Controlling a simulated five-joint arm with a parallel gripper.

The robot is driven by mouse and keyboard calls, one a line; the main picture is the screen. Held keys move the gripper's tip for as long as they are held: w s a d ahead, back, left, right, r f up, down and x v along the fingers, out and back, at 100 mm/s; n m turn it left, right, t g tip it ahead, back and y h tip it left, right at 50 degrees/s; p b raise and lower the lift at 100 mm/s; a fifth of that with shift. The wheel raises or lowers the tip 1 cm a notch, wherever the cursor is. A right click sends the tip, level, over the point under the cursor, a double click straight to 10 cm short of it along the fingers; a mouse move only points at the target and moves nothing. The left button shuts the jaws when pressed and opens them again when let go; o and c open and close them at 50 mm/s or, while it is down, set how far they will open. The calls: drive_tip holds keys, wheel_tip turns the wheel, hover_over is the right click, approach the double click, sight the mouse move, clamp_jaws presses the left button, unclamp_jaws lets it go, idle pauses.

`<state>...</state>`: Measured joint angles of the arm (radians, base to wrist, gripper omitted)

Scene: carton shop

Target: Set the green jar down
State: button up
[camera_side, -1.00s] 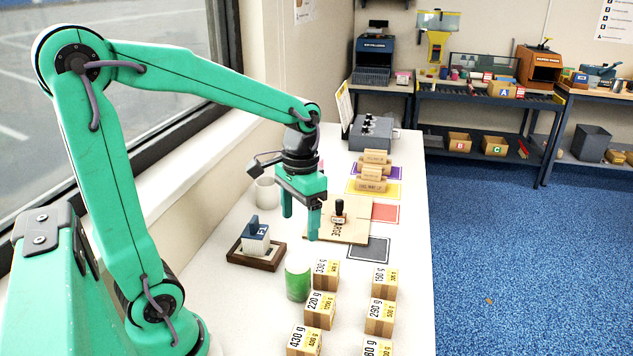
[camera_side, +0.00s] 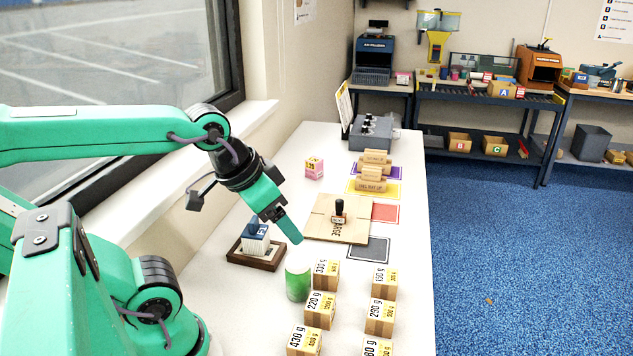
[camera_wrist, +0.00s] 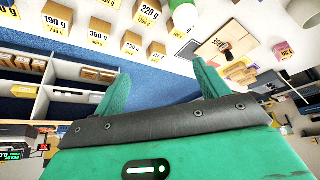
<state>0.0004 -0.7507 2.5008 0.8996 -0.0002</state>
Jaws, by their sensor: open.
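The green jar (camera_side: 298,280), a cylinder with a paler upper part, stands upright on the white table beside the small cartons. In the wrist view the jar (camera_wrist: 184,14) is partly cut off at the top edge. My gripper (camera_side: 288,228) is tilted, above and behind the jar in the side view, and apart from it. In the wrist view my gripper (camera_wrist: 160,85) has its two green fingers spread wide with nothing between them.
Cartons marked with weights, such as the 220 g carton (camera_side: 319,310), stand right of the jar. A dark wooden tray (camera_side: 256,262) holds a blue-handled tool at left. A board (camera_side: 350,230) bears a black-handled stamp. A grey mat (camera_side: 369,248) lies bare.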

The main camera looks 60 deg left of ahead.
idle(0.5)
drive_tip(key=m+g, duration=0.2)
drive_tip(key=g, duration=0.5)
hover_over(297, 259)
drive_tip(key=f, duration=0.7)
drive_tip(key=shift+w+d+f, duration=0.25)
drive_tip(key=shift+w+a+f+m, duration=0.3)
drive_tip(key=shift+a+f, duration=0.1)
drive_tip(key=shift+f, duration=0.2)
drive_tip(key=shift+s+f, duration=0.15)
drive_tip(key=shift+f, duration=0.55)
drive_tip(key=shift+s+f, duration=0.1)
drive_tip(key=shift+f, duration=0.55)
drive_tip(key=shift+d+f, duration=0.1)
drive_tip(key=shift+s+d+f, duration=0.1)
drive_tip(key=shift+s+f, duration=0.05)
drive_tip(key=shift+f, duration=1.1)
drive_tip(key=shift+s+f, duration=0.15)
drive_tip(key=shift+f, duration=1.05)
